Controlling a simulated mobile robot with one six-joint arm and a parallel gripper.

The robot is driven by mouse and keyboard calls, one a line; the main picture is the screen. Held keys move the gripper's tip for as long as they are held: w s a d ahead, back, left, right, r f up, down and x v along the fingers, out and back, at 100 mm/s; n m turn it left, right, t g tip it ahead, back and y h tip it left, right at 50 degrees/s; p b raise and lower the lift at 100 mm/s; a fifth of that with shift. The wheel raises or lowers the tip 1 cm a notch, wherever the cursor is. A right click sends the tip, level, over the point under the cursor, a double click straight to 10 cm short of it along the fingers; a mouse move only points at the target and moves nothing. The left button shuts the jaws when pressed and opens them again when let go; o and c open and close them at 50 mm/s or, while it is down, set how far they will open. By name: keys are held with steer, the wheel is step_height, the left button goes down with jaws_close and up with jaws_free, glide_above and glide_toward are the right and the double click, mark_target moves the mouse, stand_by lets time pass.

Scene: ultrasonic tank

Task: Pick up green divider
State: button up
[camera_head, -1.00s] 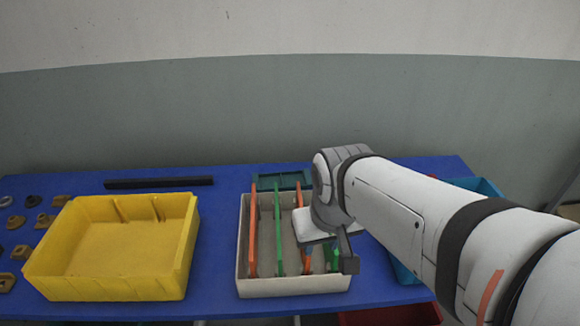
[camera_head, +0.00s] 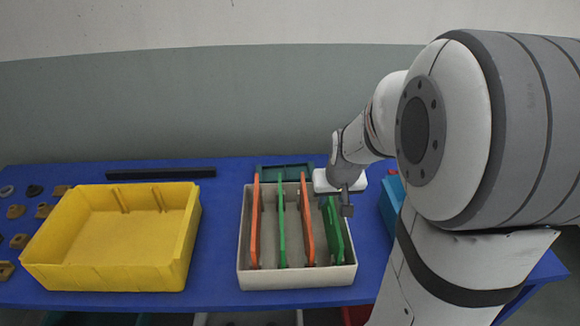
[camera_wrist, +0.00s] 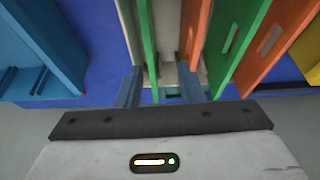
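A pale grey box (camera_head: 300,279) holds upright dividers in turn: orange, green, orange, green. The rightmost green divider (camera_head: 335,232) stands beside the box's right wall, leaning slightly. The other green divider (camera_head: 280,228) stands left of centre. My gripper (camera_head: 344,203) is over the right rear part of the box, by the rightmost green divider.
A left orange divider (camera_head: 255,225) and a right orange divider (camera_head: 307,225) flank the middle green one. A dark green tray (camera_head: 284,170) is behind the box. A yellow bin (camera_head: 110,276) stands left, a blue bin (camera_head: 391,203) right. A black bar (camera_head: 160,173) lies behind on the blue table.

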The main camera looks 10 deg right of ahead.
mark_target(332, 204)
steer(key=w+d+f, duration=0.2)
steer(key=f, duration=0.1)
steer(key=shift+w+d+f, duration=0.15)
steer(key=shift+w, duration=0.2)
steer(key=shift+x, duration=3.6)
steer(key=shift+w, duration=0.1)
jaws_close()
